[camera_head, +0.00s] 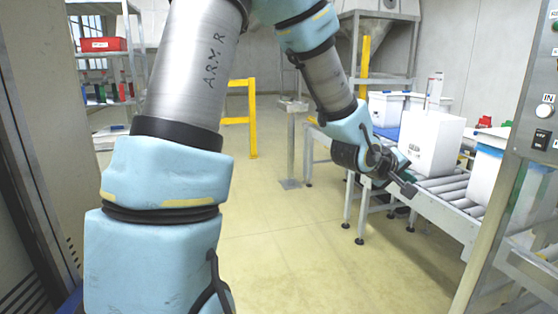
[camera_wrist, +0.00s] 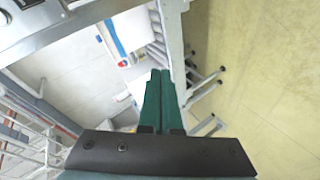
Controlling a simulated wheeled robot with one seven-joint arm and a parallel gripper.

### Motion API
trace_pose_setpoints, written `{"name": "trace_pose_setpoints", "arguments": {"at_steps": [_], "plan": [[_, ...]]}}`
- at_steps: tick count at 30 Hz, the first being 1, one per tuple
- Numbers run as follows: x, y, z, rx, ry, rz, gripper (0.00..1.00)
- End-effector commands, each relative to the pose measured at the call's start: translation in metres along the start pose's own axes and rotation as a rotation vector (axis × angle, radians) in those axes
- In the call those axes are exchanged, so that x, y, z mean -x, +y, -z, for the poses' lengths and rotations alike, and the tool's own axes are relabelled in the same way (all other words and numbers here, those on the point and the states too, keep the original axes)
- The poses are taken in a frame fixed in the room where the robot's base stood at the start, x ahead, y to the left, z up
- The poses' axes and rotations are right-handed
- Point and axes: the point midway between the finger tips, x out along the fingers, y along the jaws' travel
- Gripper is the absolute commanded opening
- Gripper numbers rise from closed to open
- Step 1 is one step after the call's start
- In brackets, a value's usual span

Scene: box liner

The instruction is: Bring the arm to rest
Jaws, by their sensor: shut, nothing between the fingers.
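My arm reaches from the lower left up and over to the right in the head view. My gripper (camera_head: 408,188) is at its end, beside the near edge of the roller conveyor (camera_head: 440,190). In the wrist view, the two green fingers of my gripper (camera_wrist: 161,75) lie together, shut and with nothing between them. A white box (camera_head: 433,143) stands upright on the rollers just behind my gripper in the head view. I cannot tell whether the gripper touches the conveyor edge.
More white boxes stand on the conveyor, one (camera_head: 484,172) at the right. A steel panel with buttons (camera_head: 540,110) stands at the right edge. A yellow barrier (camera_head: 252,118) and a grey post (camera_head: 291,140) stand farther back. The floor (camera_head: 285,240) in the middle is clear.

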Motion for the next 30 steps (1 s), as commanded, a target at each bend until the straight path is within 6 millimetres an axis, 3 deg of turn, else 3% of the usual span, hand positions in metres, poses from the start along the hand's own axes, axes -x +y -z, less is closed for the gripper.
{"name": "trace_pose_setpoints", "arguments": {"at_steps": [1,6,10,13,18,21,30], "plan": [[0.015,-0.03,0.018,-0.054,0.023,0.101,0.0],[0.08,-0.129,0.057,-0.205,0.008,0.433,0.0],[0.149,-0.194,0.067,-0.265,-0.078,0.66,0.0],[0.202,-0.231,0.06,-0.275,-0.179,0.789,0.0],[0.269,-0.264,0.036,-0.256,-0.347,0.89,0.0],[0.287,-0.27,0.025,-0.244,-0.405,0.903,0.0],[0.294,-0.272,0.021,-0.243,-0.431,0.906,0.0]]}}
